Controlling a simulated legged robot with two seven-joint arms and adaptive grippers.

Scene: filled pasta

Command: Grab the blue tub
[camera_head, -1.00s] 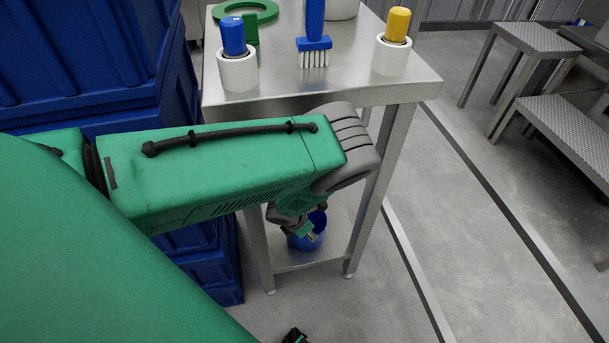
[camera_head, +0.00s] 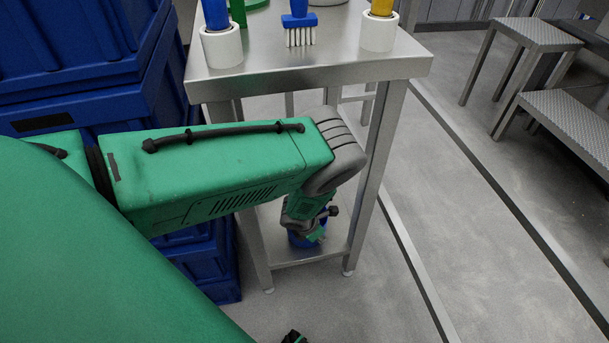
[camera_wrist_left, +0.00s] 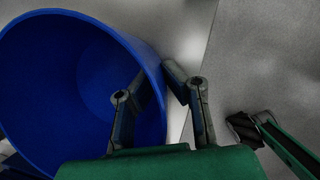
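The blue tub (camera_wrist_left: 70,75) fills the left of the left wrist view, its open mouth facing the camera. In the head view the tub (camera_head: 299,240) is on the lower shelf of the steel table, mostly hidden by my left wrist. My left gripper (camera_wrist_left: 160,78) is at the tub's right rim. One finger overlaps the tub's inside and the other is on the outer side, with the wall between them. I cannot tell whether the fingertips press on the wall.
The steel table (camera_head: 330,65) carries a blue brush (camera_head: 299,25) and white holders (camera_head: 222,46) on top. Blue crates (camera_head: 75,60) are stacked left, close to my arm. Metal steps (camera_head: 570,120) stand at the right. The floor right of the table is clear.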

